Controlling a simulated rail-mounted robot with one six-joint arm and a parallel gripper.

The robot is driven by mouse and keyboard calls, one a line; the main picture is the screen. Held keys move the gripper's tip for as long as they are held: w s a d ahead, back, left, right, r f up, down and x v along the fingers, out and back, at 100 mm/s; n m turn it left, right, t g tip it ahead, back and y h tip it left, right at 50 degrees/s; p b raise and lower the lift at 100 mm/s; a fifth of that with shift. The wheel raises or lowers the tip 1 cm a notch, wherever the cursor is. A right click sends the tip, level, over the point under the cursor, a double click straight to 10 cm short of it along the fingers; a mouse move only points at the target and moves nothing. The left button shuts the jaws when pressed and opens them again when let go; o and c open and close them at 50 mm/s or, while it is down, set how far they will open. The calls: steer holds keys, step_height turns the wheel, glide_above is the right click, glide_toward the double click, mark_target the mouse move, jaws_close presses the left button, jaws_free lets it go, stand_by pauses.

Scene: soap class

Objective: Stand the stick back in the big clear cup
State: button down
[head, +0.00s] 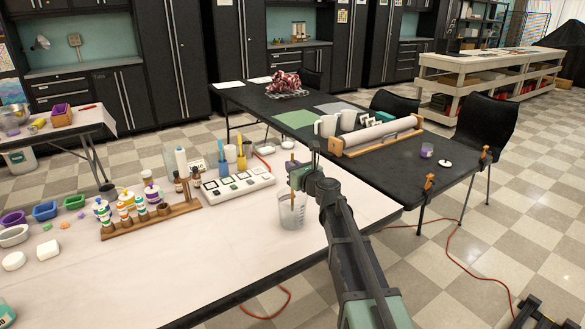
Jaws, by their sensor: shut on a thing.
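The big clear cup (291,219) stands upright near the right edge of the pale-covered table. My gripper (298,180) is just above the cup's rim and is shut on the stick (293,200). The stick is thin, brown and close to upright. Its lower part shows within the cup's outline, below the gripper. I cannot tell whether its lower end touches the cup's bottom. The gripper and my arm hide part of the stick and the cup's right side.
A white tray of small squares (236,187) lies left of the cup. A wooden rack of small bottles (150,217) stands farther left. A black table (420,165) with a wooden rack and white roll (378,134) is behind at right. The front of the pale table (200,270) is clear.

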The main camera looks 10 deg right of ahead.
steer(key=c, duration=1.2)
jaws_free()
steer(key=v, duration=1.1)
